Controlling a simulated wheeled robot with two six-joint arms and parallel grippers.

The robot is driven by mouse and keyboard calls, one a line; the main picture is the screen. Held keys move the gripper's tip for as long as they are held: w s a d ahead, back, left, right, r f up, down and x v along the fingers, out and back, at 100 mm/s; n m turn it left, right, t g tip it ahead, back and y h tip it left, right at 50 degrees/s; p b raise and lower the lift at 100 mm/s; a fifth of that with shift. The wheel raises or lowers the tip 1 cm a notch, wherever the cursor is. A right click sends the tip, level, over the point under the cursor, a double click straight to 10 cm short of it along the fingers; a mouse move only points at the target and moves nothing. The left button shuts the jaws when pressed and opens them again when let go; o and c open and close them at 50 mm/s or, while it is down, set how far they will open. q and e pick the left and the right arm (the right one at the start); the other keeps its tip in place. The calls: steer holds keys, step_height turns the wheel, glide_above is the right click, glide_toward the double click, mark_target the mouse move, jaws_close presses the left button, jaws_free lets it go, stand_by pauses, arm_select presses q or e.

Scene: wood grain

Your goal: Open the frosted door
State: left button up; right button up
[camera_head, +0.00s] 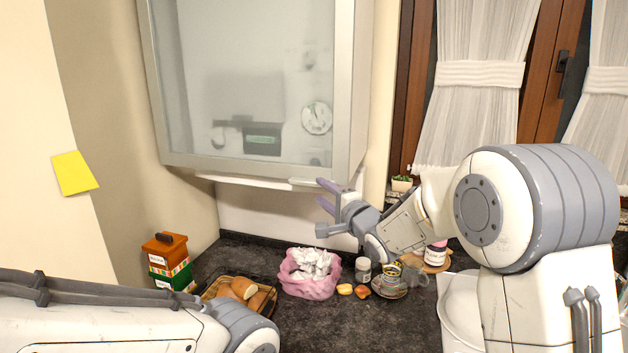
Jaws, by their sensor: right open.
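The frosted door (245,75) is a pale glass panel in a light grey frame. It is on the wall cabinet at the top middle and looks shut, with blurred shapes showing in the glass. A pale strip (255,182) runs under its bottom edge. My right gripper (326,197) is open and empty, just below the door's lower right corner, its purple-tipped fingers pointing left. Whether a fingertip touches the door's bottom edge, I cannot tell. My left arm crosses the bottom left, and its gripper is out of view.
Below, the dark counter holds a pink bag (310,285), a bread tray (264,308), stacked boxes (168,262), a jar (363,269) and a cup on a saucer (389,288). A curtained window (480,80) is at the right. A yellow note (74,173) is on the left wall.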

mark_target(313, 186)
steer(key=p+x, duration=0.1)
steer(key=x, duration=0.4)
steer(key=shift+p, duration=0.35)
jaws_close()
stand_by(1.1)
